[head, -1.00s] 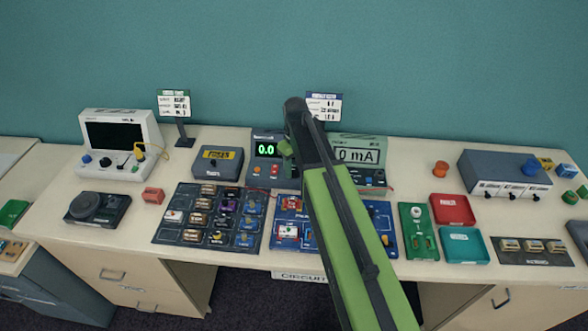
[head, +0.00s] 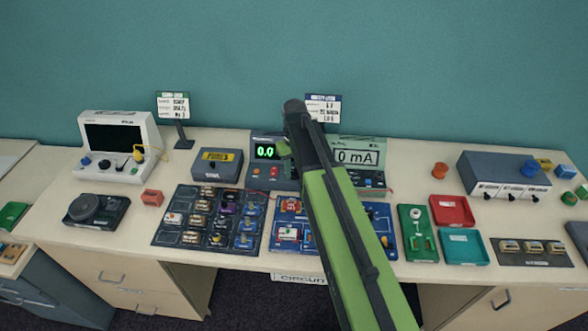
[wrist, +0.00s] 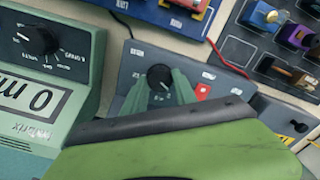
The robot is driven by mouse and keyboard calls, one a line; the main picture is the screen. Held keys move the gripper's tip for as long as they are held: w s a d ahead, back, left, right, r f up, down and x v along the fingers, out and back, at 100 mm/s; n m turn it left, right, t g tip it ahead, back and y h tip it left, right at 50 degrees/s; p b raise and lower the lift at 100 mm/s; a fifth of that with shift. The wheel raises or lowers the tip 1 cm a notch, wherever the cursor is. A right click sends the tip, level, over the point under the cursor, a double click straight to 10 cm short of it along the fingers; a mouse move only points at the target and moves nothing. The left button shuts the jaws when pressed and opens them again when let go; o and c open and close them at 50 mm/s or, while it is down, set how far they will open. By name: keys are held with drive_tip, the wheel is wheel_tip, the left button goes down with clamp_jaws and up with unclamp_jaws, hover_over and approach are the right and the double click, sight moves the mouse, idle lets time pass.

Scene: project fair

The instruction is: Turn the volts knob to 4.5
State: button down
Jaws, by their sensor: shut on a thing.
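The power supply (head: 265,150) stands at the back middle of the bench, its green display reading 0.0. In the wrist view its grey front panel (wrist: 135,65) shows a round black knob (wrist: 158,75) with a light pointer mark and small printing around it, too small to read. My gripper (wrist: 159,84) has its two green fingers on either side of this knob and is shut on it. In the head view my gripper (head: 284,150) is mostly behind my arm, and the knob is hidden there.
A meter reading 0 mA (head: 357,158) stands just right of the supply, with its own black knob (wrist: 38,40). A dark grey box (head: 217,164) is to the left. A blue circuit board (head: 381,218) lies in front, and red leads (wrist: 228,58) run close by.

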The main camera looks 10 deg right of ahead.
sight(295, 171)
drive_tip(key=m, duration=0.4)
drive_tip(key=shift+m, duration=0.3)
drive_tip(key=m, duration=0.4)
drive_tip(key=shift+m, duration=0.4)
drive_tip(key=c, duration=1)
unclamp_jaws()
drive_tip(key=shift+r, duration=0.1)
wheel_tip(295, 171, up, 17)
drive_tip(key=p, duration=1.7)
